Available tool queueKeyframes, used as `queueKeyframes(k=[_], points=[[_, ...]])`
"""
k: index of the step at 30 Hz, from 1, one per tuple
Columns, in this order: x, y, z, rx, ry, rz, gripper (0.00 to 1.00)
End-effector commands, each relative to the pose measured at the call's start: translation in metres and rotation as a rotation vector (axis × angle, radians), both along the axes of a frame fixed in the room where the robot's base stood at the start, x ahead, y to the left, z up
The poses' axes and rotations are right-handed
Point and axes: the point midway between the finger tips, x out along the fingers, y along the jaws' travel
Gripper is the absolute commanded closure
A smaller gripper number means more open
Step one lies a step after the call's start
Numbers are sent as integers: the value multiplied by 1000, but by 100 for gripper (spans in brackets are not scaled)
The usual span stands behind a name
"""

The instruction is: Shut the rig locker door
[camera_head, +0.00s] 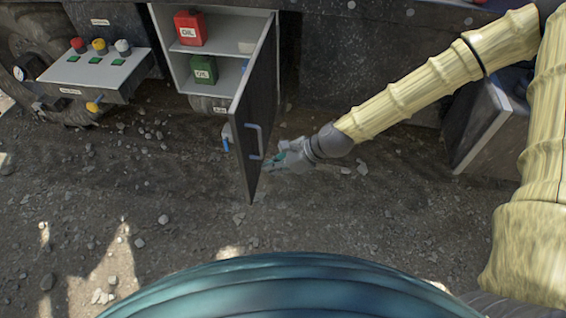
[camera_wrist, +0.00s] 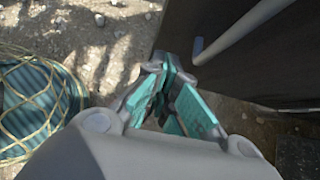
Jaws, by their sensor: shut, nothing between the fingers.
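The rig locker door (camera_head: 254,110) is a dark panel that stands wide open, swung out from the right side of the pale locker (camera_head: 163,45). A grey-blue bar handle (camera_head: 256,142) is on the door's face. In the wrist view the dark door (camera_wrist: 265,75) fills the upper right, with the handle (camera_wrist: 235,35) crossing it. My gripper (camera_head: 272,163) is just right of the door's free end, near the handle's lower end. Its teal-padded fingers (camera_wrist: 170,78) are shut and empty. I cannot tell whether they touch the door.
A red oil can (camera_head: 190,28) and a green oil can (camera_head: 203,69) stand on the locker's shelves. A control panel (camera_head: 95,72) with coloured knobs is to the left. A dark box (camera_head: 488,125) stands at right. The gravel ground (camera_head: 180,210) in front is open.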

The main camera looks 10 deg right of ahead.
Motion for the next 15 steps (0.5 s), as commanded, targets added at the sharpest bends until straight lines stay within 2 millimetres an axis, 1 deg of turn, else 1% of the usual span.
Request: queueKeyframes(k=[1,6,9,15], points=[[1,5,-5,-1,2,1,100],[7,24,-1,0,-1,3,100],[9,31,-2,-1,0,2,100],[12,40,-3,0,1,1,100]])
